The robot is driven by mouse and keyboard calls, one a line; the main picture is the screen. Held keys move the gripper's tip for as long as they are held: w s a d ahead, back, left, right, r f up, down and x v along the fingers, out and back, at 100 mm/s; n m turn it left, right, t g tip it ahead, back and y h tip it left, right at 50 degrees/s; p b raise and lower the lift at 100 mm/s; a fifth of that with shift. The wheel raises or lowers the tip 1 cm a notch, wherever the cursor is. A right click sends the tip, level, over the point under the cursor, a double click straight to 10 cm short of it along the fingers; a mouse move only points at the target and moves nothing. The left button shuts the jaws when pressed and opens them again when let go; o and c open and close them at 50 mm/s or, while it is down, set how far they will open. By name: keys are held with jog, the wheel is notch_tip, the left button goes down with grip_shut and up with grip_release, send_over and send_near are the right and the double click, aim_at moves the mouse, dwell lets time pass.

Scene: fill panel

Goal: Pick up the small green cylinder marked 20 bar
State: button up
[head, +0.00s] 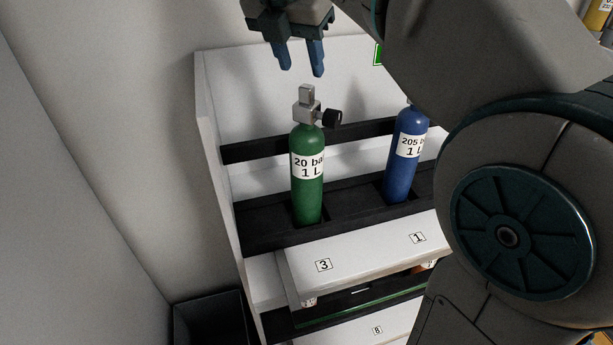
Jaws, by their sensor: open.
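The small green cylinder (306,193) stands upright in the black rack in the head view. Its white label reads "20 bar" and "1 L", with the last letter of "bar" partly out of sight. A grey metal valve (307,108) with a black side knob tops it. My gripper (302,72) is above the valve, pointing down, with its two blue fingers apart. It is open and empty, and a small gap shows between the fingertips and the valve top.
A blue cylinder (400,165) marked 205 bar stands to the right, partly hidden by my arm. The black rack (270,225) has a rear rail (258,148). White shelf fronts lie below. A black bin (211,322) is on the floor at lower left, beside a wall.

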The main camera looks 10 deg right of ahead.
aim_at(306, 86)
jog(key=x, duration=0.3)
jog(key=shift+f, duration=0.1)
jog(key=shift+s+p+x, duration=0.2)
jog(key=shift+p+x, duration=0.1)
jog(key=shift+x, duration=2.4)
jog(key=shift+a+f, duration=0.1)
grip_shut()
jog(key=shift+r, duration=0.2)
